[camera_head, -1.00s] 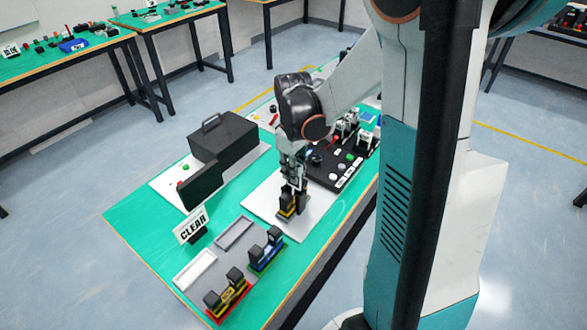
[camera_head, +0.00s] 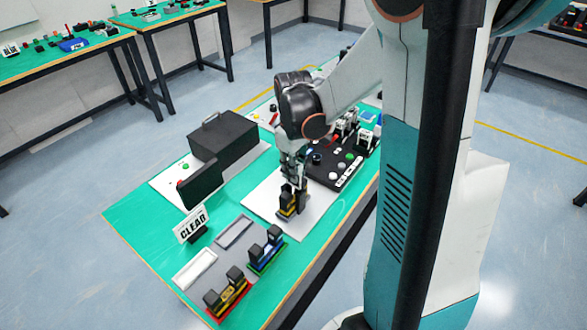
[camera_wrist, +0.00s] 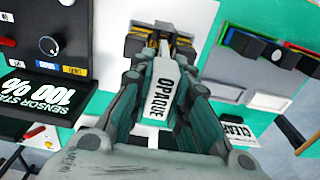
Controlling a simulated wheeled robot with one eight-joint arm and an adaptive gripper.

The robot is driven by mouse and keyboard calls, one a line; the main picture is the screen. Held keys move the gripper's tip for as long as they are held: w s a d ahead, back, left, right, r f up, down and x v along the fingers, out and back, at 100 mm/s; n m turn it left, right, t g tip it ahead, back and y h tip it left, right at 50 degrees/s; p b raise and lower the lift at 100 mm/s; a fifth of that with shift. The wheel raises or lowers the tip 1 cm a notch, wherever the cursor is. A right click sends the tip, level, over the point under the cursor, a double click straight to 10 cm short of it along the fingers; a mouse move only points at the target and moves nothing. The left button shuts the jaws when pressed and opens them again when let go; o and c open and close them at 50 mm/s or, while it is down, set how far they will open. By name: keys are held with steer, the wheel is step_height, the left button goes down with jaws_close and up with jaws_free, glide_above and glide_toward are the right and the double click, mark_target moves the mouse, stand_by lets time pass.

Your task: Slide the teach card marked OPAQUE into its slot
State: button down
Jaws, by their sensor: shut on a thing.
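A white card marked OPAQUE (camera_wrist: 160,86) is between the fingers of my gripper (camera_wrist: 160,50) in the wrist view. My gripper is shut on it. In the head view, my gripper (camera_head: 292,178) points down over a black and yellow holder (camera_head: 287,211) on a white board (camera_head: 262,205). The holder also shows just beyond the fingertips in the wrist view (camera_wrist: 186,42). The fingers hide most of the holder and the card's far end, so I cannot tell whether the card is inside a slot.
A CLEAR sign (camera_head: 192,225) stands left of the board. A grey tray (camera_head: 213,262) with red, blue and green fixtures is in front. A black box (camera_head: 222,136) stands behind left. A black control panel (camera_head: 325,177) lies right of my gripper.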

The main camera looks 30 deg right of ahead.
mark_target(294, 186)
steer(key=shift+f, duration=0.25)
steer(key=shift+f+b, duration=0.35)
steer(key=shift+b, duration=0.1)
steer(key=shift+f+b, duration=1.5)
steer(key=shift+f, duration=0.4)
steer(key=c, duration=1.4)
jaws_free()
steer(key=shift+c, duration=0.2)
step_height(294, 186, up, 12)
steer(key=shift+r, duration=0.1)
